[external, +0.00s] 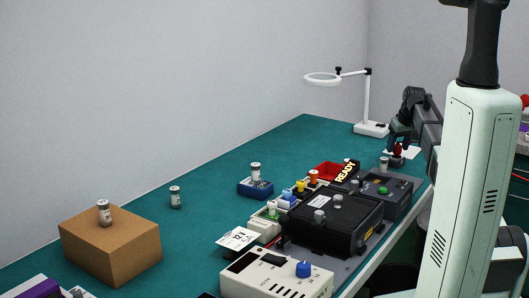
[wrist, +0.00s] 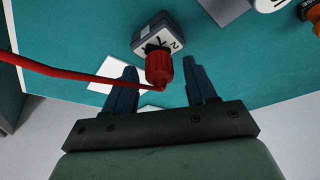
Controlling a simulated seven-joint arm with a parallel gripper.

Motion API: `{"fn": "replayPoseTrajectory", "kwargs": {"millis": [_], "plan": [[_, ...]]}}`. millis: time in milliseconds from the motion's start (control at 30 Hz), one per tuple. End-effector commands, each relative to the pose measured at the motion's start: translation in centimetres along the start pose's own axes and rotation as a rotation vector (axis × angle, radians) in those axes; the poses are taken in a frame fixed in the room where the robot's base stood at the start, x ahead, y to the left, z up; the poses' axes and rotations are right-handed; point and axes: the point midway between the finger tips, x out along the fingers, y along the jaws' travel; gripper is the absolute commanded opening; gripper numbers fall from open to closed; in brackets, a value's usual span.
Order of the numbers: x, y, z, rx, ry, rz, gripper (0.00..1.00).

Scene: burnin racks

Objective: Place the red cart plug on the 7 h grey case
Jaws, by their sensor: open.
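The red cart plug (wrist: 158,69) is a ribbed red cap with a red cable (wrist: 70,76) running off to the left in the wrist view. It stands at the near side of a small grey case (wrist: 151,29) whose black-on-white label is partly covered; a 7 and a 2 seem to show, but I cannot read it surely. Whether plug and case touch is unclear. My gripper (wrist: 163,78) is open, with the plug between its fingertips and gaps on both sides. In the external view, my gripper (external: 402,137) is low at the table's far right, over the red plug (external: 398,149).
A white magnifier lamp (external: 370,129) stands just behind. A cardboard box (external: 110,249) stands left. The green table's back middle is mostly clear.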

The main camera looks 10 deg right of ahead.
Motion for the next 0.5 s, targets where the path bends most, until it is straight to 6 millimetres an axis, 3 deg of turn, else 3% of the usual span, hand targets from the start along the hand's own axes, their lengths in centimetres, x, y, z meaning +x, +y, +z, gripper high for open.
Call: {"fn": "replayPoseTrajectory", "kwargs": {"millis": [500], "plan": [[-8.1, 0.0, 0.0, 0.000, 0.001, 0.000, 0.56]]}}
